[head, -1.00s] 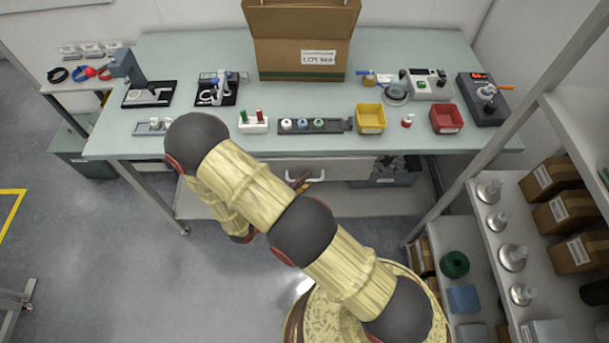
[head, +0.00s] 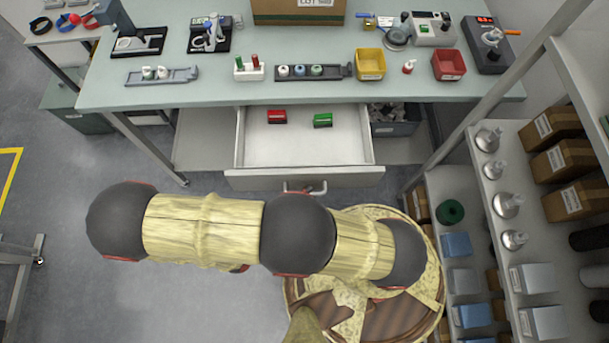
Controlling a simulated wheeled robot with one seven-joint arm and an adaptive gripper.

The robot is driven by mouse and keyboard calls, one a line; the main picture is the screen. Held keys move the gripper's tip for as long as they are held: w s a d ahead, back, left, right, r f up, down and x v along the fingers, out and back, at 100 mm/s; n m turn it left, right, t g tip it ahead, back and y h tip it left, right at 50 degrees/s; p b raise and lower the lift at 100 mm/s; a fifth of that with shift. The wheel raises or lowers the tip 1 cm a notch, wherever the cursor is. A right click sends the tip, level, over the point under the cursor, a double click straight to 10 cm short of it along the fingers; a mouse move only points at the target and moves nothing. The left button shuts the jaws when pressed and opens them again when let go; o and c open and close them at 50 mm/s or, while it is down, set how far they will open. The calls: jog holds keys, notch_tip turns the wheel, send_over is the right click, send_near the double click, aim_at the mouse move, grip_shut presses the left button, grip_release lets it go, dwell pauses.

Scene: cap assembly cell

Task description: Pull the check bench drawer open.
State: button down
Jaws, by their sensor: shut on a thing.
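The check bench drawer (head: 310,151) stands pulled well out from under the bench top, its white inside in view. A red block (head: 277,117) and a green block (head: 323,120) lie in it towards the back. The drawer handle (head: 294,191) is on its front panel (head: 303,179). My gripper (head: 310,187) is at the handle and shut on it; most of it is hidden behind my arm.
The bench top (head: 210,95) carries a yellow bin (head: 371,64), a red bin (head: 449,65), a rack of caps (head: 314,72) and several devices. A shelf unit (head: 482,205) stands close on the right.

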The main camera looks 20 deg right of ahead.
jog(key=shift+s+a, duration=0.35)
jog(key=shift+s, duration=0.45)
jog(key=c, duration=2)
grip_release()
jog(key=shift+o, duration=0.4)
jog(key=v, duration=1.2)
